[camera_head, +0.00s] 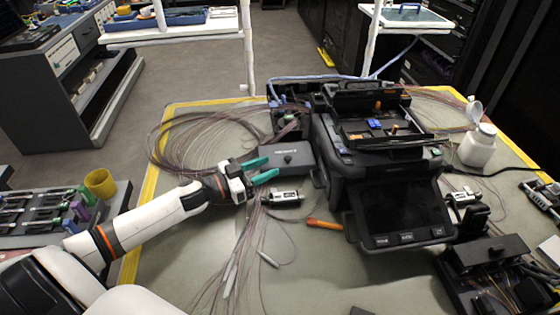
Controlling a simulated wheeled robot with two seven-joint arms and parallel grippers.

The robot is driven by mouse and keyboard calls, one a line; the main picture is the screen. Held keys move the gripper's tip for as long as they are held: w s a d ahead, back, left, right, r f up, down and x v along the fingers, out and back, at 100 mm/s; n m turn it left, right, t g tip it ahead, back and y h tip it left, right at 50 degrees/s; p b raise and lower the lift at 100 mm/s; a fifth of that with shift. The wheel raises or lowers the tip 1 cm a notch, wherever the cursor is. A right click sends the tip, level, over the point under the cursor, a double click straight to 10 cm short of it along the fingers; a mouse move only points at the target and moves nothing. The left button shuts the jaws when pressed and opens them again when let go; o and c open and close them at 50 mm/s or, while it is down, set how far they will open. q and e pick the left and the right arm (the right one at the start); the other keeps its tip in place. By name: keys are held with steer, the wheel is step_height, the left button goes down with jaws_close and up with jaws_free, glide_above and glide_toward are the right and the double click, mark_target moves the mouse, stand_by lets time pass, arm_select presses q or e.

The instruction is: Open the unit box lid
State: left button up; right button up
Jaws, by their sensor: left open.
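A small dark grey box (294,157) with a small knob on its top sits in the middle of the work mat, left of the black splicing machine (352,150). I take it to be the unit box, and its top looks closed. My left gripper (268,169) reaches in from the left with its two teal fingers spread apart and nothing between them. The fingertips are at the left edge of the grey box; I cannot tell whether they touch it. My right gripper is not in view.
Thin cables (190,140) loop over the mat (340,285). A metal clamp-like part (284,198) and an orange tool (323,223) lie in front of the box. A white bottle (479,148) stands at the right. A tool rack with a yellow cup (100,183) is at the left.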

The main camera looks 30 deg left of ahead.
mark_target(280, 166)
arm_select(q)
steer(key=shift+x, duration=2.5)
steer(key=shift+c, duration=0.3)
jaws_close()
